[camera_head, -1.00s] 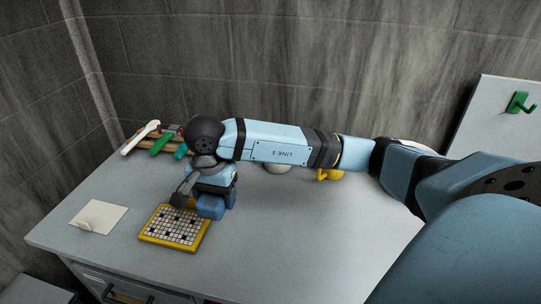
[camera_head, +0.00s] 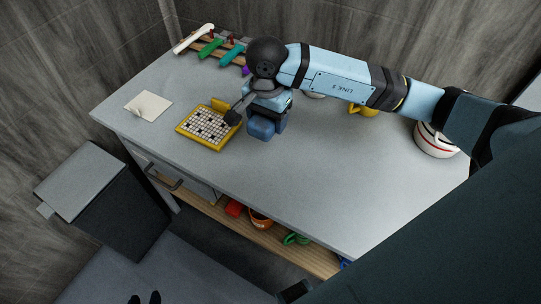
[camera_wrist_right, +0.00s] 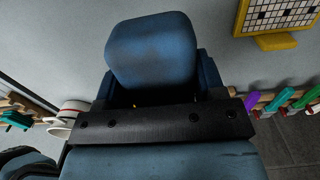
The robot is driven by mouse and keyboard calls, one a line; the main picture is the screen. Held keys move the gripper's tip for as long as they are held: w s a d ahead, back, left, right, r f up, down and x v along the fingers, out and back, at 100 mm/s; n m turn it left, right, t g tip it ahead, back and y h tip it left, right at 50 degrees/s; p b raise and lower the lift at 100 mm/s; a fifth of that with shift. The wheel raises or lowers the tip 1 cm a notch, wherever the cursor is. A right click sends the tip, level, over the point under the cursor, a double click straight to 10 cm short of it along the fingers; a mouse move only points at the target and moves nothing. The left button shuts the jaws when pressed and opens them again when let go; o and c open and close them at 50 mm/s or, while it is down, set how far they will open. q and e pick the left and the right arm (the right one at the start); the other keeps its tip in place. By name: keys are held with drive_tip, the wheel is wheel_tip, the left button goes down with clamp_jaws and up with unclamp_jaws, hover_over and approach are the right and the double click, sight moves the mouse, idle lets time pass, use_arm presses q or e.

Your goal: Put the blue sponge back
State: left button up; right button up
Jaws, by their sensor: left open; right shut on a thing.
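The blue sponge (camera_head: 261,128) is a rounded block held in my right gripper (camera_head: 262,112), beside the right edge of the yellow-framed mosaic panel (camera_head: 184,128). In the right wrist view the sponge (camera_wrist_right: 152,48) sits between the fingers, and the panel's yellow edge (camera_wrist_right: 276,42) shows at the upper right. I cannot tell whether the sponge touches the table. My left gripper (camera_head: 145,298) shows only as two dark tips apart at the bottom edge, open and empty.
A pale square sheet (camera_head: 148,106) lies left of the panel. A rack with coloured tools (camera_head: 212,47) stands at the back. A grey bin (camera_head: 85,180) stands left of the table. The front tabletop is clear.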

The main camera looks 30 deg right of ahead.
drive_tip(key=p, duration=0.1)
hover_over(268, 165)
wheel_tip(268, 165, down, 12)
drive_tip(key=shift+r, duration=0.25)
wheel_tip(268, 165, down, 4)
drive_tip(key=shift+f+p, duration=0.25)
drive_tip(key=shift+p, duration=0.2)
drive_tip(key=shift+f, duration=0.25)
drive_tip(key=o, duration=0.9)
drive_tip(key=shift+c, duration=0.2)
use_arm(q)
wheel_tip(268, 165, up, 2)
drive_tip(key=shift+w+r, duration=0.1)
drive_tip(key=shift+r, duration=0.05)
